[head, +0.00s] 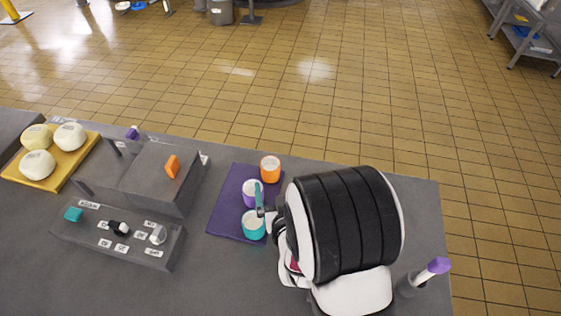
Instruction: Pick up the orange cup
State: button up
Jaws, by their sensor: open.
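The orange cup (270,169) stands upright at the far right corner of a purple mat (225,213). A purple cup (249,193) stands nearer on the mat, to the left of the orange one. A teal cup (253,226) stands at the mat's near right side. My gripper (263,205) is open and over the purple and teal cups, partly covering them in this view. The orange cup is beyond it and apart from it. My arm hides much of the gripper, and its exact height above the cups cannot be told.
A grey box with an orange block (172,167) and a labelled sloped panel (119,236) stand left of the mat. A yellow tray (58,178) with pale round lumps is far left. A purple-tipped item (437,267) stands at right. The table's far edge is close behind the orange cup.

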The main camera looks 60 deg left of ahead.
aim_at(269, 159)
jog(key=x, duration=1.1)
jog(key=shift+s+d+f, duration=0.1)
jog(key=shift+f, duration=0.15)
jog(key=c, duration=1.5)
